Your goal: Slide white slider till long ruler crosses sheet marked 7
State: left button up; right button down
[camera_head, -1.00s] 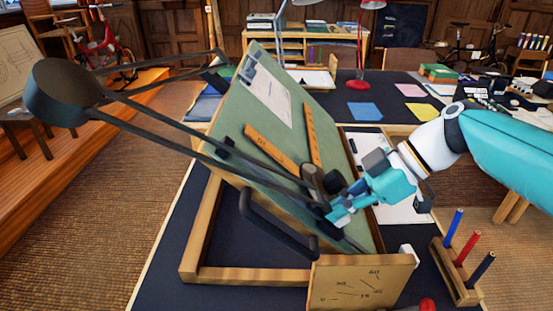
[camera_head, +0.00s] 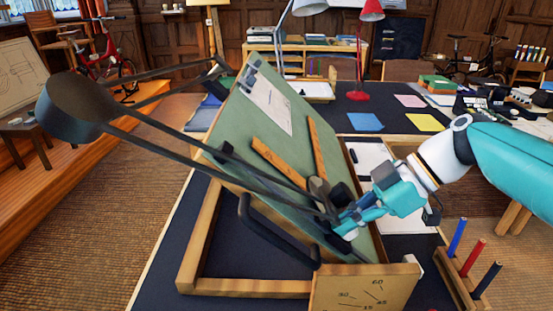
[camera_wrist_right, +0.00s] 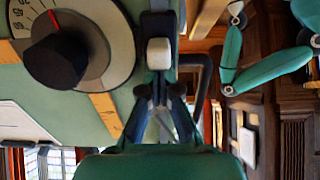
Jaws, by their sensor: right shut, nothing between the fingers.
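The tilted green drafting board (camera_head: 235,125) stands at the centre of the head view, with two wooden rulers (camera_head: 278,162) (camera_head: 317,148) on it. A sheet (camera_head: 266,100) lies on its upper part; I cannot read a 7. In the right wrist view, a small white block (camera_wrist_right: 158,53), apparently the white slider, sits on a dark part beside the dial's black knob (camera_wrist_right: 54,60). My right gripper (camera_head: 345,222) is at the board's lower right. It is shut and empty; its fingertips (camera_wrist_right: 159,92) are close to the white block, contact unclear. My left gripper is out of view.
Dark arms run from a round black weight (camera_head: 75,105) across the board. A black handle (camera_head: 275,232) and a wooden angle plate (camera_head: 365,288) are in front. A pen rack (camera_head: 465,275) stands right of them. A red lamp (camera_head: 357,95) stands behind.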

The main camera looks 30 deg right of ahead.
jog(key=shift+s+d+f+b, duration=0.35)
jog(key=shift+d+f+b, duration=0.2)
jog(key=shift+f+b, duration=0.25)
dwell(0.7)
jog(key=shift+r, duration=0.15)
jog(key=shift+w+a+r, duration=0.2)
jog(key=shift+a+r, duration=0.15)
jog(key=shift+r, duration=0.1)
jog(key=p+v, duration=0.3)
jog(key=v, duration=0.4)
jog(key=shift+f, duration=0.1)
dwell(0.6)
